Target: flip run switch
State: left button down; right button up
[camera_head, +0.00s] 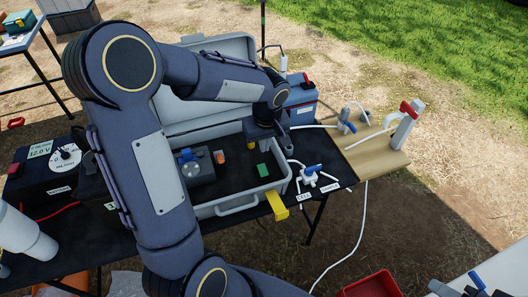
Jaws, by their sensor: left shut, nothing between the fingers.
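My left arm reaches across the middle of the head view. Its left gripper (268,140) points down over the right part of an open grey case (240,204); it is shut and holds nothing. Inside the case sits a dark control unit (196,168) with a round pale dial and a blue part on top. Small orange (220,157) and green (263,171) pieces lie to its right, apart from the gripper. I cannot make out which part is the run switch. My arm hides part of the case and table.
A black box (62,178) with a dial and a 12.0 V label stands on the left of the black table. A blue box (301,102) stands behind. A red bin (372,286) is below.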

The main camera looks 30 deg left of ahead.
aim_at(262, 167)
pick_arm(q)
jog(key=shift+r, duration=0.25)
jog(key=shift+w+d+f, duration=0.1)
jog(key=shift+w+f, duration=0.05)
jog(key=shift+w, duration=0.05)
dwell(0.4)
jog(key=shift+y, duration=0.3)
jog(key=shift+w+a+r+t, duration=0.15)
jog(key=shift+a+r+t, duration=0.05)
jog(key=shift+r+t, duration=0.1)
jog(key=f, duration=0.4)
jog(key=w+a+f, duration=0.1)
jog(key=f, duration=0.4)
jog(key=a+f+p, duration=0.1)
jog(key=f, duration=0.3)
jog(key=shift+w+f, duration=0.4)
